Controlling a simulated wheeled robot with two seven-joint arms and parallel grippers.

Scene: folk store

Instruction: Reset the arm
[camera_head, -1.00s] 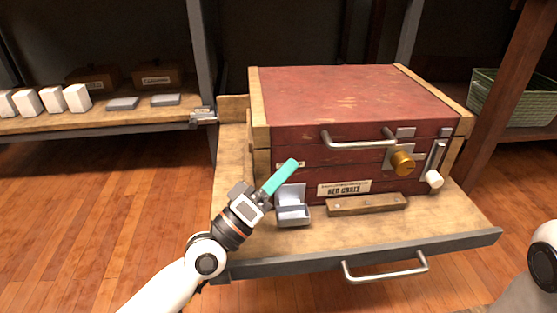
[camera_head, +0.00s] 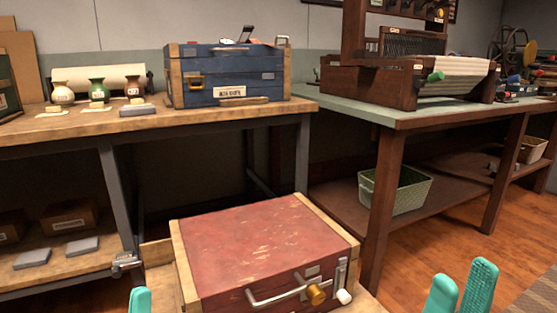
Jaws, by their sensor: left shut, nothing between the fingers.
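My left gripper (camera_head: 140,301) shows at the bottom edge as one teal tip, left of the red crate (camera_head: 262,250); it is shut and empty. My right gripper (camera_head: 461,290) is at the bottom right, with its two teal fingers apart and nothing between them. Both point up, clear of the crate. The rest of both arms is out of view.
The red crate has a metal handle (camera_head: 280,293) and brass knob (camera_head: 316,294), with its lid down. Behind stand a wooden workbench (camera_head: 60,128) with a blue crate (camera_head: 228,78) and small vases, and a green-topped table (camera_head: 400,112) with a loom. A green basket (camera_head: 398,190) sits on its lower shelf.

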